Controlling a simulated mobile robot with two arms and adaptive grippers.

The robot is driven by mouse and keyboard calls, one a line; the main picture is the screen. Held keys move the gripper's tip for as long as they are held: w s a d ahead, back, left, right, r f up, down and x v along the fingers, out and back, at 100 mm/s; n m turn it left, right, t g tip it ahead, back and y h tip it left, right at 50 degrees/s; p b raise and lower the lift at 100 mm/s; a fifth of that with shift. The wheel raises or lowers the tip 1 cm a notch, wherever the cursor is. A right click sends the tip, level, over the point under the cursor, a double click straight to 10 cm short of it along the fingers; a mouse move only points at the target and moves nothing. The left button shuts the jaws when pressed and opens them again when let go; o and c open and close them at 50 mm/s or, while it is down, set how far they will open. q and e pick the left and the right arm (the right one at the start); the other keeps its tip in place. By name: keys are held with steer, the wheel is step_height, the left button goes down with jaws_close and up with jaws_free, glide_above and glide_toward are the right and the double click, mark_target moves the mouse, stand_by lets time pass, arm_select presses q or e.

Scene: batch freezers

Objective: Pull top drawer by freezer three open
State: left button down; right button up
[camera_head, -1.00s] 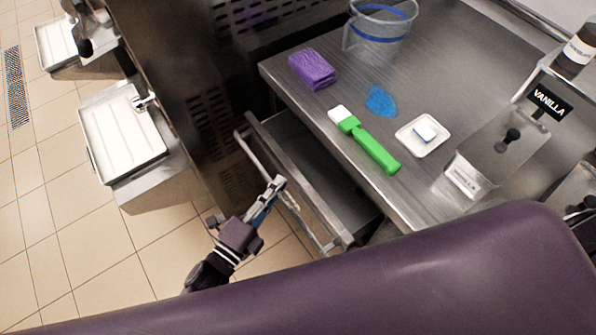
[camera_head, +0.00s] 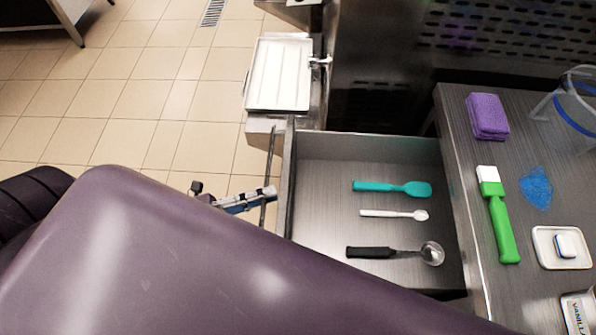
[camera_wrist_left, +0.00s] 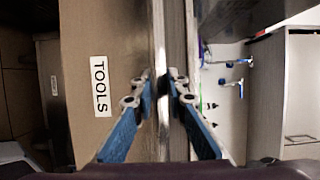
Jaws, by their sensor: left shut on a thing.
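The top drawer (camera_head: 322,165) stands pulled well out from the steel counter. Inside lie a teal spatula (camera_head: 390,188), a small white spoon (camera_head: 394,214) and a black-handled scoop (camera_head: 385,253). My left gripper (camera_head: 268,193) is at the drawer's front, on its thin metal handle (camera_head: 271,150). In the left wrist view, my left gripper's blue-padded fingers (camera_wrist_left: 165,88) close on the upright handle bar (camera_wrist_left: 160,35), beside the drawer front with a TOOLS label (camera_wrist_left: 99,86). My purple body hides the drawer's near corner and most of the left arm. My right gripper is out of view.
On the counter are a purple cloth (camera_head: 488,116), a green brush (camera_head: 500,215), a blue patch (camera_head: 536,188), a white dish (camera_head: 562,247) and a clear pitcher (camera_head: 575,110). A freezer tray (camera_head: 279,75) sits behind the drawer. Tiled floor (camera_head: 150,90) at left is clear.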

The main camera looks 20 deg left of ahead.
arm_select(q)
steer(key=s+a, duration=0.2)
steer(key=a, duration=0.5)
steer(key=shift+s+a, duration=0.25)
steer(key=shift+s, duration=0.1)
steer(key=c, duration=1.9)
jaws_free()
steer(key=v, duration=1.2)
